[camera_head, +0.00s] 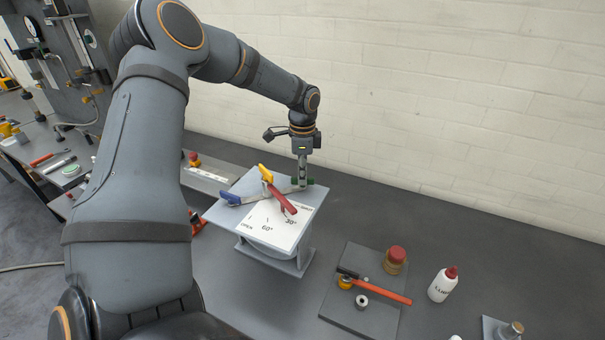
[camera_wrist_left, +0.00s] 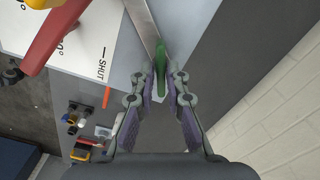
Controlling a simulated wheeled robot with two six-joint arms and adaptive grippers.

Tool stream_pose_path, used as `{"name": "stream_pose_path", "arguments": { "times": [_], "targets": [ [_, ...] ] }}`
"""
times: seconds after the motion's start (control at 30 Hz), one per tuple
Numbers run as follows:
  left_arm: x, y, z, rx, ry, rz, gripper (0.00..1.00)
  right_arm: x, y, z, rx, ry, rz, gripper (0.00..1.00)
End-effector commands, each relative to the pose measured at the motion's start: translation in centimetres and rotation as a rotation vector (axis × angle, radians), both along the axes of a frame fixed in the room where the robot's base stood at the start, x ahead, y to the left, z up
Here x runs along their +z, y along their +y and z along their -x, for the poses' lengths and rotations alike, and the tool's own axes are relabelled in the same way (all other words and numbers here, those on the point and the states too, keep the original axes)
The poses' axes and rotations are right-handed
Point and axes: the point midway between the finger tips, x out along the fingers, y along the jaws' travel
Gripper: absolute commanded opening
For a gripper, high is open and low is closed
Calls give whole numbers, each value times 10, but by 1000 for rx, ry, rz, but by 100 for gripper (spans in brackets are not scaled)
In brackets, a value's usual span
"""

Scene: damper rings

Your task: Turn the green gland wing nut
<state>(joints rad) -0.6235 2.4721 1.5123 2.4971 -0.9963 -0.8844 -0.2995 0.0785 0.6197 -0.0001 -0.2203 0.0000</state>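The green gland wing nut (camera_head: 309,181) is at the far right corner of the grey damper stand's top (camera_head: 232,209). My left gripper (camera_head: 303,182) points straight down over it. In the left wrist view the nut (camera_wrist_left: 161,66) shows as a thin green wing, seen edge-on, between the two fingertips (camera_wrist_left: 161,80). The fingertips are close together, one on each side, and look shut on the wing. A flat grey metal bar (camera_wrist_left: 145,22) runs up to the nut. My right gripper is not in view.
A mat (camera_head: 337,306) with an orange-handled tool and a white bottle (camera_head: 441,286) are to the right. A pale brick wall stands behind.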

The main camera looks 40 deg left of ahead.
Motion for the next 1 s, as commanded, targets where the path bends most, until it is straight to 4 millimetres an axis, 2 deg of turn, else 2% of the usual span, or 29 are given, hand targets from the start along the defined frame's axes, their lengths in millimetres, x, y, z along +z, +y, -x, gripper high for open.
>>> {"name": "stream_pose_path", "arguments": {
  "times": [0.03,0.1,0.47,1.0],
  "targets": [
    [0,0,0,1,0,0,24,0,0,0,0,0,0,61],
    [0,0,0,2,-1,1,33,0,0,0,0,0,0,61],
    [2,0,-1,3,-2,-1,33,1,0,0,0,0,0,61],
    [21,0,-1,4,-2,-1,33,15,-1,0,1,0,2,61]
  ]
}}
